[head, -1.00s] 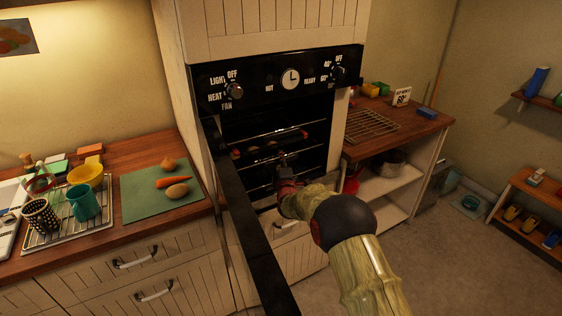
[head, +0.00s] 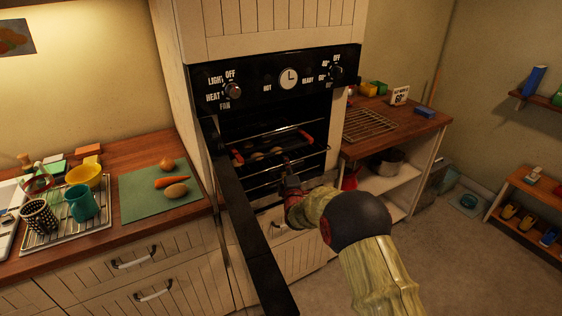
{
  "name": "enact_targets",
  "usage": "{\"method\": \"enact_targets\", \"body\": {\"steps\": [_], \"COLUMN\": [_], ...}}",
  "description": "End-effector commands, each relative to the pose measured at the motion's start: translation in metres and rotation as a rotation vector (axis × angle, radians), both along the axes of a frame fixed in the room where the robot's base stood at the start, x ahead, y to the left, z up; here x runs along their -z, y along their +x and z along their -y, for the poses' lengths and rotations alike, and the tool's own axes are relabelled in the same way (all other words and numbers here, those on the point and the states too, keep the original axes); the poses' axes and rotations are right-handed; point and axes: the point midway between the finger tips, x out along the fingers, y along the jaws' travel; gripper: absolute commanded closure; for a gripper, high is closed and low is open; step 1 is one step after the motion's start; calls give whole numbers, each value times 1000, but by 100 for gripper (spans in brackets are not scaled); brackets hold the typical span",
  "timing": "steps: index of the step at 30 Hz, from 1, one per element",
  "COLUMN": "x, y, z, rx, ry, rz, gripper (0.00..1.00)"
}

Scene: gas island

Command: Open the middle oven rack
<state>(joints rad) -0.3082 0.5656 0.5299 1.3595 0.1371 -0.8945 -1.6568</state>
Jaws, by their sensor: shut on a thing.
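The oven (head: 290,78) stands in the middle of the head view, with its dark door (head: 246,220) swung open toward me on the left. The middle oven rack (head: 311,154) shows as thin metal bars across the cavity, its front part slid outward. A dark tray with red ends (head: 307,137) and several small brownish round things sits in the cavity on a rack. My gripper (head: 289,177) is at the front of the middle rack, near the centre of its bar, and is shut on it. The fingertips are small and dark, so the exact contact is hard to see.
The left counter holds a green cutting board (head: 154,190) with vegetables and a dish rack (head: 62,222) with cups. A right-hand counter (head: 405,122) carries a wire rack (head: 368,124), and a pot (head: 388,162) stands on the shelf below.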

Motion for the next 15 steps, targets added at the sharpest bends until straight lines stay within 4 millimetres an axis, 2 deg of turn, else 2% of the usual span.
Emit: {"method": "enact_targets", "body": {"steps": [1,15], "x": [13,12], "y": [-14,-122], "z": [9,81], "rx": [1,1], "ry": [-8,-6], "rz": [-23,-21], "gripper": [100,100]}}
